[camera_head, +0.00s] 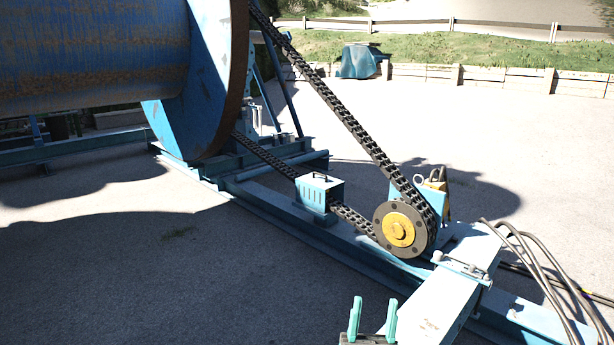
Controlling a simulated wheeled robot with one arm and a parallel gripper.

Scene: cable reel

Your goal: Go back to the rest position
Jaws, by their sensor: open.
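My gripper (372,322) shows at the bottom of the head view, right of centre. Its two teal fingers point up and stand apart, with nothing between them. The dark base of the gripper is cut off by the lower picture edge. The fingers appear in front of pavement, just left of a light blue beam (442,300). I cannot tell how far the gripper is from the beam. The rest of my arm is not visible.
A large blue cable reel (95,50) fills the upper left. A chain (345,115) runs from it to a sprocket with a yellow hub (398,230). A blue box (320,193) sits on the frame. Cables (550,270) lie at right. Pavement at lower left is clear.

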